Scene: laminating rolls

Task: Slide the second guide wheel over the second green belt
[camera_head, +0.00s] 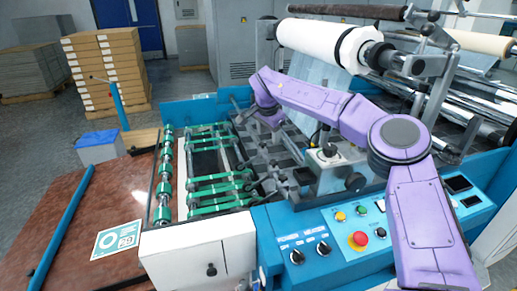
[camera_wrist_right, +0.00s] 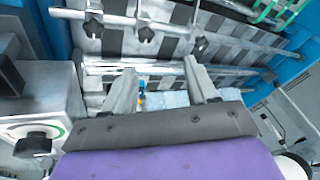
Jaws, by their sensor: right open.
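Several green belts (camera_head: 220,187) run over the rollers at the left of the machine. Green belts also show at the top right of the right wrist view (camera_wrist_right: 272,12). Small guide wheels with dark knobs (camera_wrist_right: 200,46) sit along a metal rod in that view; which one is the second I cannot tell. My right gripper (camera_head: 272,122) hangs over the machine bed behind the belts, its tips hard to make out. In the wrist view its two fingers (camera_wrist_right: 162,88) are apart, with nothing held between them. The guide-wheel rod lies beyond the fingertips. My left gripper does not show.
A white film roll (camera_head: 315,40) sits above the bed. A control panel (camera_head: 335,232) with buttons is at the front, and a white box (camera_head: 195,250) stands before the belts. A brown table (camera_head: 120,205) lies to the left, with stacked cartons (camera_head: 105,68) behind.

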